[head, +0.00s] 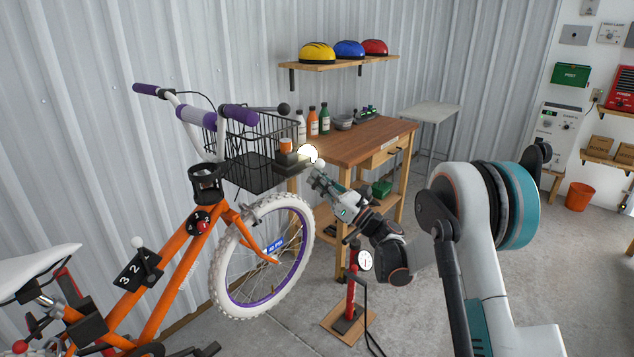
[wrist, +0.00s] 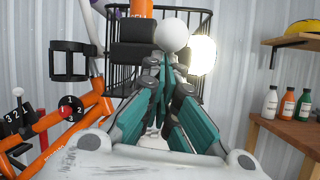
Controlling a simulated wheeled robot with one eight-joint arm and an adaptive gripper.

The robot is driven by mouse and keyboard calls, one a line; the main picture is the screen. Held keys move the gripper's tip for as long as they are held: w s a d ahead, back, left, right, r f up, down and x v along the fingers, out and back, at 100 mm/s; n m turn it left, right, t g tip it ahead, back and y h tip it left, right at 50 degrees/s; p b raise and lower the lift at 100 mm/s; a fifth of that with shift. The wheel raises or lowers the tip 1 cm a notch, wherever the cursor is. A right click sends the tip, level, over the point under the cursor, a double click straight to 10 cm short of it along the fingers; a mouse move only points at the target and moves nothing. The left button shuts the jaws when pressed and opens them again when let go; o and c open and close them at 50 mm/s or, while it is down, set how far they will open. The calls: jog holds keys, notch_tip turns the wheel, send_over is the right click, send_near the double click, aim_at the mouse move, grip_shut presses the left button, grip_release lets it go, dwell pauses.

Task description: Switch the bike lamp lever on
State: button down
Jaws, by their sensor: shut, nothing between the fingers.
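The bike lamp (head: 308,153) is on the dark block at the front of the basket, and its round face glows bright white. It also glows in the wrist view (wrist: 202,54). A white ball knob (wrist: 171,34), which looks like the end of the lamp lever, stands just beyond my fingertips; in the head view the knob (head: 320,163) is just below and right of the lamp. My gripper (head: 314,174) is shut and empty, its teal fingers (wrist: 167,75) together right by the knob. I cannot tell whether they touch it. The lever's shaft is hidden.
The orange bike (head: 172,262) with its black wire basket (head: 238,150) stands along the metal wall. A wooden workbench (head: 362,139) with bottles is behind my gripper. A red floor pump (head: 351,290) stands below my arm. Open floor lies to the right.

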jog(key=s+d+f, duration=0.4)
jog(key=d+f, duration=0.1)
jog(key=f, duration=0.1)
jog(key=shift+s+d+f, duration=0.2)
jog(key=shift+f, duration=0.05)
dwell(0.4)
jog(key=shift+r, duration=0.1)
